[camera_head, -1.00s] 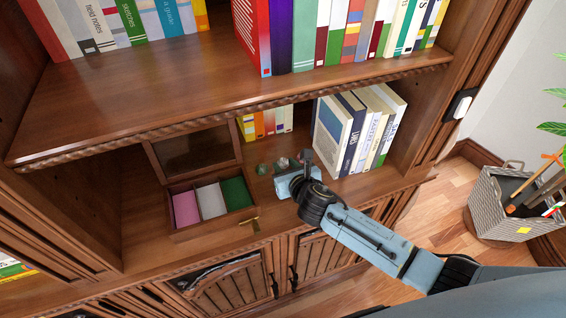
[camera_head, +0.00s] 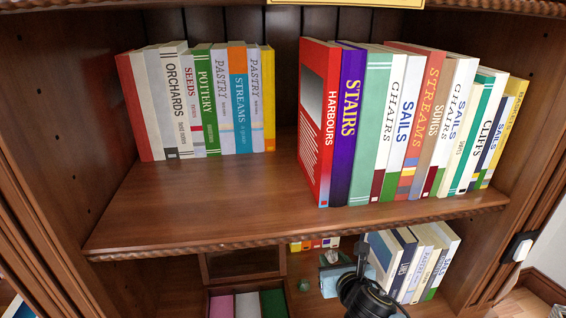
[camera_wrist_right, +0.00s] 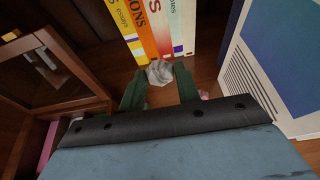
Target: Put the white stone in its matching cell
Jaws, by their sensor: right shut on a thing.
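The white stone (camera_wrist_right: 160,72) sits between the tips of my right gripper (camera_wrist_right: 160,82) in the right wrist view, and the gripper is shut on it. In the head view my right gripper (camera_head: 334,264) is on the lower shelf, right of the box, with a small pale patch at its tips. The box (camera_head: 208,293) stands open at the bottom edge of the head view, with a pink cell (camera_head: 221,307), a whitish cell (camera_head: 247,306) and a green cell (camera_head: 273,303). Its front is cut off. My left gripper is not in view.
The box's raised glass lid (camera_head: 242,263) stands left of my gripper. A green stone (camera_head: 303,285) lies between box and gripper; a pinkish stone (camera_wrist_right: 204,94) shows beside the right finger. Books (camera_head: 410,262) stand close on the right, others (camera_wrist_right: 150,28) behind. The upper shelf (camera_head: 230,205) overhangs.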

